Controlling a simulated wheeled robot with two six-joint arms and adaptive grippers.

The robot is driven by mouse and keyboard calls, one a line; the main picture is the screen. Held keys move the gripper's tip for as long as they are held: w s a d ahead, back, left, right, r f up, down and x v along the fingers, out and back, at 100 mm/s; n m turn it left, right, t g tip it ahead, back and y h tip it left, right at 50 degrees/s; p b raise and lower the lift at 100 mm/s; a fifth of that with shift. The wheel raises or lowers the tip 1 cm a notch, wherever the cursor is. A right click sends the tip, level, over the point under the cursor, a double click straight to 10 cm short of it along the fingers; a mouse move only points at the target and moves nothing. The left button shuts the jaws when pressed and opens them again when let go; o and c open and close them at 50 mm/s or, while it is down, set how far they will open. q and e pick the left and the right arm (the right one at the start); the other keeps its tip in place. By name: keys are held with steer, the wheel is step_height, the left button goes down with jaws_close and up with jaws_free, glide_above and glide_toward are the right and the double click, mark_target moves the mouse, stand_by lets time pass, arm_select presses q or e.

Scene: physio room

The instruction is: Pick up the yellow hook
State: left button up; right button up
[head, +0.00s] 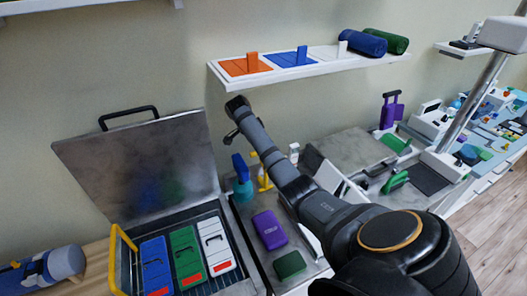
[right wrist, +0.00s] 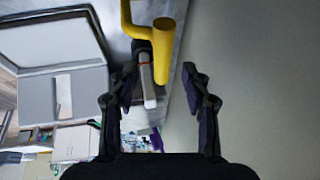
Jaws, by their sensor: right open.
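A yellow hook (right wrist: 163,62) shows at the top middle of the right wrist view as a thick, bent, round bar, its top cut off by the frame. In the head view a slim yellow shape (head: 264,174), partly hidden by my right arm, stands beside a teal bottle with a blue top; I cannot tell for certain that it is the same hook. My right gripper (right wrist: 160,84) is open and empty, the hook showing ahead of its fingertips and apart from them. In the head view its fingers are not clear at the arm's far end. My left gripper is not in view.
A wall shelf (head: 300,70) with orange and blue blocks and rolled mats hangs beyond the arm. At left stands an open metal case (head: 140,165) with a yellow frame (head: 119,250) and coloured boxes. A purple pouch (head: 270,229) and the teal bottle (head: 243,185) crowd the counter.

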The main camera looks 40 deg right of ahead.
steer(key=shift+d, duration=0.1)
steer(key=p+x, duration=0.1)
steer(key=x, duration=0.3)
steer(key=shift+d+f+p, duration=0.15)
steer(key=shift+d+p, duration=0.2)
steer(key=shift+d, duration=0.05)
steer(key=shift+w+d+f, duration=0.1)
steer(key=shift+d+f, duration=0.05)
steer(key=shift+f, duration=0.25)
steer(key=shift+c, duration=0.9)
jaws_close()
